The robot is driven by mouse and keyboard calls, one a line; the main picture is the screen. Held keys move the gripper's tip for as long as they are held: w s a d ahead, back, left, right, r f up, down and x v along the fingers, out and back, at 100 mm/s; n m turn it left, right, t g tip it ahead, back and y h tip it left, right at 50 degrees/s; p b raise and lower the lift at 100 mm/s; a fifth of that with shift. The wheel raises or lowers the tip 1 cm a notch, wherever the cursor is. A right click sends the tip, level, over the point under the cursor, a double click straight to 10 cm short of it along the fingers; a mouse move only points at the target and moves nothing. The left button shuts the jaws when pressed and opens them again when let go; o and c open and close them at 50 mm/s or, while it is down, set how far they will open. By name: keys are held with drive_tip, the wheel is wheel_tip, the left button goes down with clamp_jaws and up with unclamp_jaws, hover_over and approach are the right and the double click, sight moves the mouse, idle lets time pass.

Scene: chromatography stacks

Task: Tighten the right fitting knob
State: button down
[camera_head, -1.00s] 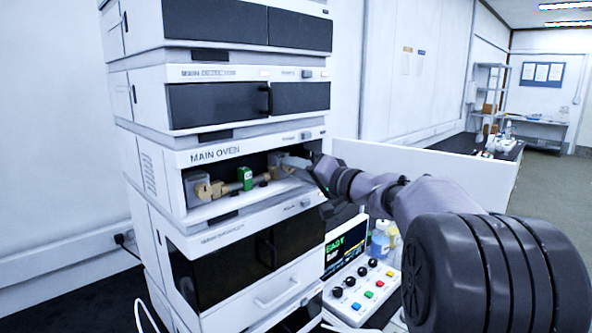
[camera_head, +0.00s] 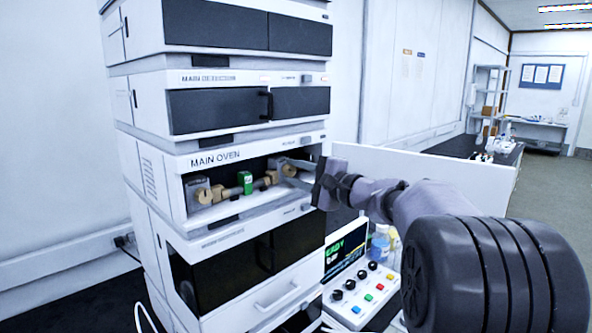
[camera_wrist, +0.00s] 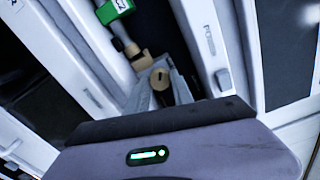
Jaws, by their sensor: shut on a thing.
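The right fitting knob (camera_head: 288,170), a brass-coloured round piece with a dark slot, is at the right end of a column in the open main oven (camera_head: 203,160). It also shows in the wrist view (camera_wrist: 160,78). My gripper (camera_head: 285,176) reaches in from the right and is shut on this knob. In the wrist view the fingers (camera_wrist: 164,90) lie on either side of it. The column carries a green block (camera_head: 246,183), also at the top of the wrist view (camera_wrist: 113,10). The left knob (camera_head: 205,197) is at its other end.
Dark-windowed modules are stacked above and below the oven, so the opening around my gripper is narrow. A control panel with a screen (camera_head: 346,250) and coloured buttons stands at lower right, near bottles (camera_head: 381,243). A white partition (camera_head: 440,178) is behind my arm.

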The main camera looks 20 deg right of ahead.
drive_tip(key=m+p, duration=0.3)
drive_tip(key=m, duration=0.2)
drive_tip(key=shift+r, duration=0.1)
drive_tip(key=m+p, duration=0.2)
drive_tip(key=m, duration=0.1)
drive_tip(key=shift+m+p, duration=0.35)
drive_tip(key=shift+m, duration=0.05)
drive_tip(key=shift+m+p, duration=1)
drive_tip(key=shift+m, duration=0.4)
drive_tip(key=shift+f, duration=0.2)
drive_tip(key=c, duration=1.1)
unclamp_jaws()
drive_tip(key=shift+s, duration=0.1)
drive_tip(key=p+v, duration=0.1)
drive_tip(key=v, duration=1.6)
